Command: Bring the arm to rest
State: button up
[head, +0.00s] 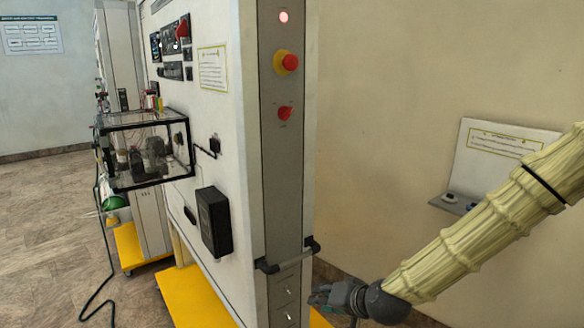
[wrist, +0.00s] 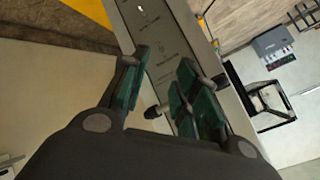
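My arm, in a pale ribbed cover, reaches in from the right of the head view. My gripper (head: 332,296) is at its end, low and just right of the grey control column (head: 283,180). In the wrist view my gripper (wrist: 165,58) has its teal-padded fingers spread apart, with nothing held between them. The column's grey face (wrist: 158,25) shows beyond the fingers. A dark handle (head: 287,256) crosses the column above my gripper in the head view. In the wrist view it is partly hidden behind the right finger, and I cannot tell whether they touch.
The column has a lit lamp (head: 283,17), a red emergency button (head: 286,62), a red knob (head: 285,113) and small switches (head: 289,291). A clear box (head: 146,150) juts out left. A small sign stand (head: 497,150) is behind my arm. Floor (head: 45,215) is open at left.

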jog(key=s+d+f+g+h, duration=0.2)
jog(key=s+d+f, duration=0.1)
jog(key=s+f, duration=0.75)
jog(key=s+d+f+g+h, duration=0.1)
jog(key=s+d+f+g, duration=0.2)
jog(key=s+f, duration=0.7)
jog(key=s+d+f+n+g+h, duration=0.1)
jog(key=s+d+f, duration=0.3)
jog(key=s+f, duration=0.2)
jog(key=s+d+f+n+g+h, duration=0.1)
jog(key=s+d+f+g+h, duration=0.1)
jog(key=s+d+f, duration=0.2)
jog(key=s+f, duration=0.3)
jog(key=s, duration=0.4)
jog(key=shift+s+d+f+g, duration=0.3)
